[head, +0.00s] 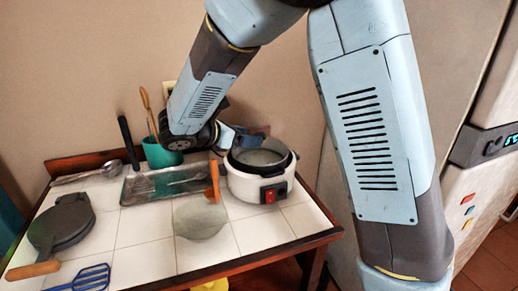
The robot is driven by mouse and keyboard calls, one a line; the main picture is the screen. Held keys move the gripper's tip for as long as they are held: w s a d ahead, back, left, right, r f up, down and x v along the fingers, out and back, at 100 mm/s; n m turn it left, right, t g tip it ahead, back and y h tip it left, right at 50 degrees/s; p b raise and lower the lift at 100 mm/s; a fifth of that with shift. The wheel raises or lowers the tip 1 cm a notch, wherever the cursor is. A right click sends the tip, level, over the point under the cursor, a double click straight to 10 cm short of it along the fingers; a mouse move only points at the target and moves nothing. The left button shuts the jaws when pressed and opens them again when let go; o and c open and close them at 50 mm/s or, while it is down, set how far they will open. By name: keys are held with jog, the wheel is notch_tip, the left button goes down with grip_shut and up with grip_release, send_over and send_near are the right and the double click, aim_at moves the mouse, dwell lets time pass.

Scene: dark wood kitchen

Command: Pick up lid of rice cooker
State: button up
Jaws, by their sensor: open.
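The white rice cooker (258,188) stands at the right end of the tiled table, with a red switch on its front. Its top shows a dark rim around a pale grey round surface (262,158). I cannot tell whether this is a clear lid or the inside of the pot. My gripper (246,141) is just above the back left of the cooker's top, small and partly hidden behind my wrist. It is open, and I see nothing held in it. Whether it touches the cooker is not clear.
A grey disc (200,219) and an orange handle (213,181) are left of the cooker. A metal tray (165,184), teal cup (160,153), dark round press (62,232) and blue spatula (88,280) are further left. A fridge (480,190) stands right.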

jog(key=x, duration=0.4)
grip_shut()
dwell(0.6)
